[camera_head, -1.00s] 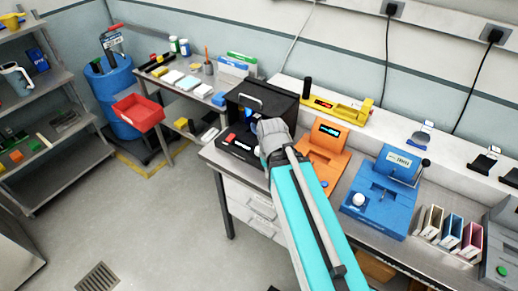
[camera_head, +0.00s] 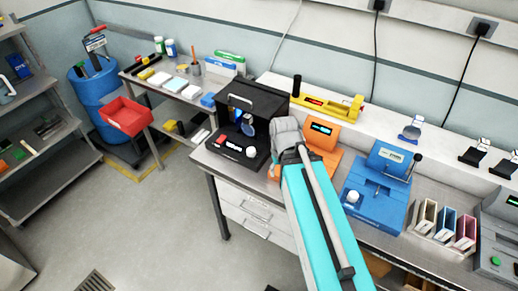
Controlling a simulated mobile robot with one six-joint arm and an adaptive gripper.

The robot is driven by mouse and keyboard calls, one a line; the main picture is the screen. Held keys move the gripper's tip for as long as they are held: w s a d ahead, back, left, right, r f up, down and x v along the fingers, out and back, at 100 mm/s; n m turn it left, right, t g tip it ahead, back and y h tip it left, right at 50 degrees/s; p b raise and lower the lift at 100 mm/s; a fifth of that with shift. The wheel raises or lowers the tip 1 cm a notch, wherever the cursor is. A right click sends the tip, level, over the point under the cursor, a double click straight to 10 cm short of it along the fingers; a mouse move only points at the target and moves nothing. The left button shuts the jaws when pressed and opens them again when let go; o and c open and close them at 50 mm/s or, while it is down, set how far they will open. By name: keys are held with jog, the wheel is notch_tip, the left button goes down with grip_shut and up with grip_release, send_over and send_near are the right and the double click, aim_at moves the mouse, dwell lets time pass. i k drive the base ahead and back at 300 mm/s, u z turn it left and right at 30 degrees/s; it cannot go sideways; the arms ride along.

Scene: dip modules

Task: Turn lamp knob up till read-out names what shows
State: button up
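A black box (camera_head: 262,100) with a handle on top stands at the left end of the bench. A small dark blue shape (camera_head: 247,124) shows in its open front. On its black base are a white round knob (camera_head: 251,152) and a small red and white panel (camera_head: 226,144), too small to read. My gripper (camera_head: 275,164) is to the right of the white knob, apart from it; my grey wrist and turquoise arm hide most of it, so its fingers cannot be made out. An orange unit (camera_head: 323,160) with a small lit display (camera_head: 321,128) stands partly behind my arm.
A blue unit (camera_head: 377,203) with a display, white knob and side lever stands right of my arm. Several coloured holders (camera_head: 445,224) stand farther right. A yellow tool (camera_head: 335,107) lies on the back ledge. The floor left of the bench is clear.

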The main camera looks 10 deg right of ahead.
aim_at(251, 151)
jog(key=z, duration=0.3)
jog(key=k, duration=1.4)
jog(key=u, duration=0.75)
jog(key=i, duration=1)
jog(key=z, duration=0.05)
